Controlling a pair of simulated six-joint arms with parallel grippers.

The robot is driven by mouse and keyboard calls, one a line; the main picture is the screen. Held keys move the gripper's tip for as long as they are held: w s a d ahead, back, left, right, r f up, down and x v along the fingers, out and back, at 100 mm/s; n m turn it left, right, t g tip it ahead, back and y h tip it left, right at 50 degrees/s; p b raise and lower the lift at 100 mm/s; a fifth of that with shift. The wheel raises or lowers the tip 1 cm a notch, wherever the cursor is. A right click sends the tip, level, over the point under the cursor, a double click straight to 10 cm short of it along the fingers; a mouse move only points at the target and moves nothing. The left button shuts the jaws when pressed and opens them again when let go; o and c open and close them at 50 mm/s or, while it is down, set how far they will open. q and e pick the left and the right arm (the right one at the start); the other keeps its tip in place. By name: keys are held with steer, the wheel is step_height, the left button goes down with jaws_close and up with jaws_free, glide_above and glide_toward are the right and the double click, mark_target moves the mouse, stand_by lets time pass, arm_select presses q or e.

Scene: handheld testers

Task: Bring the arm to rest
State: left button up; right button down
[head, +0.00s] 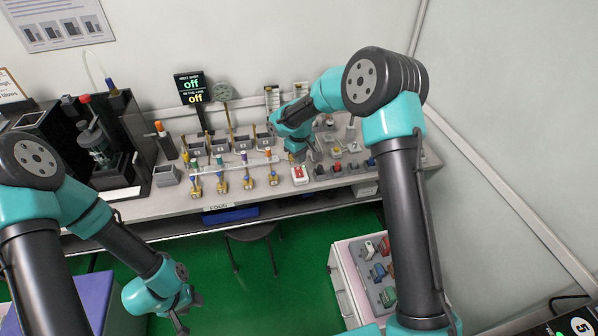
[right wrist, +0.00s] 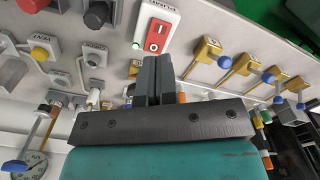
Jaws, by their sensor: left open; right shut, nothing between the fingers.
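My right gripper (head: 312,157) is shut and empty over the bench, close to a red and white rocker switch (head: 299,174). In the right wrist view its closed fingers (right wrist: 154,80) point at the panel, and the red switch (right wrist: 157,37) shows just beyond the tips. I cannot tell if they touch it. My left gripper (head: 183,314) is open and empty, low over the green floor in front of the bench, away from any object.
The bench (head: 180,205) carries several brass levers with coloured knobs (head: 247,172), grey bins, and a black machine (head: 105,145) at left. A display (head: 192,88) reads "off" twice. A white drawer cart (head: 345,290) holding testers stands below.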

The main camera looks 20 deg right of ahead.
steer(key=shift+r, duration=0.3)
steer(key=shift+m+y, duration=0.4)
steer(key=shift+y, duration=0.4)
steer(key=s+f, duration=0.5)
steer(key=f, duration=0.2)
steer(key=shift+s+f, duration=0.1)
steer(key=shift+s, duration=0.3)
steer(key=s+d+f+m+y, duration=0.1)
steer(key=s+f+m, duration=0.2)
steer(key=s, duration=1)
steer(key=s+d+f+m+y, duration=0.1)
steer(key=s+f+m, duration=0.2)
steer(key=s+f, duration=0.5)
steer(key=s, duration=0.6)
steer(key=shift+s+d+f+m+t, duration=0.25)
steer(key=shift+d+f+m+t, duration=0.05)
steer(key=shift+d+f+t, duration=0.1)
